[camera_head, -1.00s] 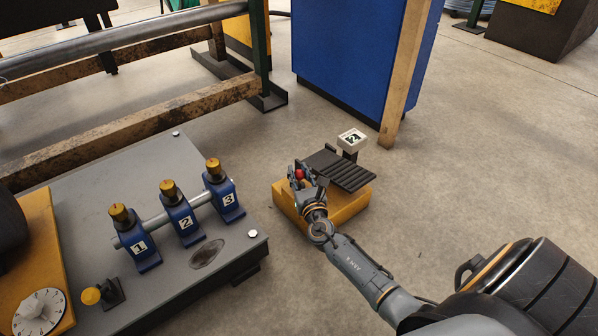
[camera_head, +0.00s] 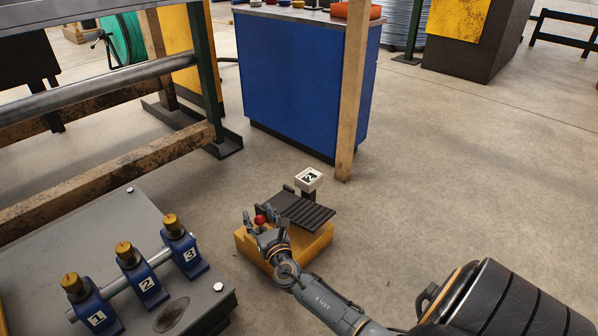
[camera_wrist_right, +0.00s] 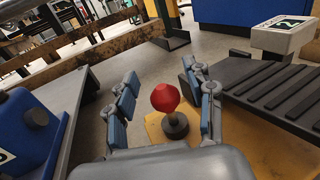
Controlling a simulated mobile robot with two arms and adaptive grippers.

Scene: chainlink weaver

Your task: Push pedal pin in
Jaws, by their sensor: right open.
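The pedal pin shows as a red knob (camera_head: 260,220) on a short dark stem, upright on the yellow pedal base (camera_head: 318,247). A black ribbed pedal (camera_head: 303,212) lies beside it on the same base. My right gripper (camera_head: 258,225) is open at the knob. In the right wrist view the red knob (camera_wrist_right: 165,97) stands between the two spread fingers, with gaps on both sides and no contact visible. Its round dark foot (camera_wrist_right: 175,125) sits on the yellow base. My left gripper is in neither view.
A white marker numbered 2 (camera_head: 309,179) stands behind the pedal. At left is a grey platform (camera_head: 75,237) with blue numbered clamps (camera_head: 182,248) on a rod. A blue cabinet (camera_head: 300,80) and wooden post (camera_head: 352,100) stand behind.

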